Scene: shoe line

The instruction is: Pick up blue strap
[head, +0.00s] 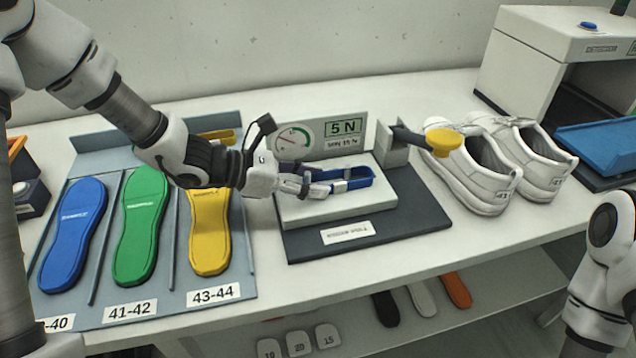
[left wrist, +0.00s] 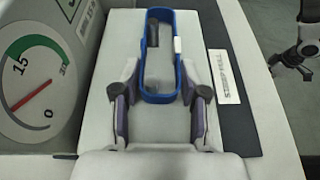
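The blue strap (head: 362,182) is a closed loop with a white clip and a dark piece. It lies on the light raised block (head: 345,208) of the test station. My left gripper (head: 312,178) reaches in from the left at the strap's near-left end. In the left wrist view, the two fingers (left wrist: 160,72) stand apart, one on each side of the strap (left wrist: 188,72), with its near end between them. I cannot tell whether the fingers touch it. My right arm shows at the right edge of the head view, but its gripper is out of view.
A gauge panel (head: 298,140) stands behind the block. A yellow-ended tool (head: 443,143) and white shoes (head: 476,175) are to the right. The insole tray (head: 105,190) holds blue, green and yellow insoles at left. Front right table surface is clear.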

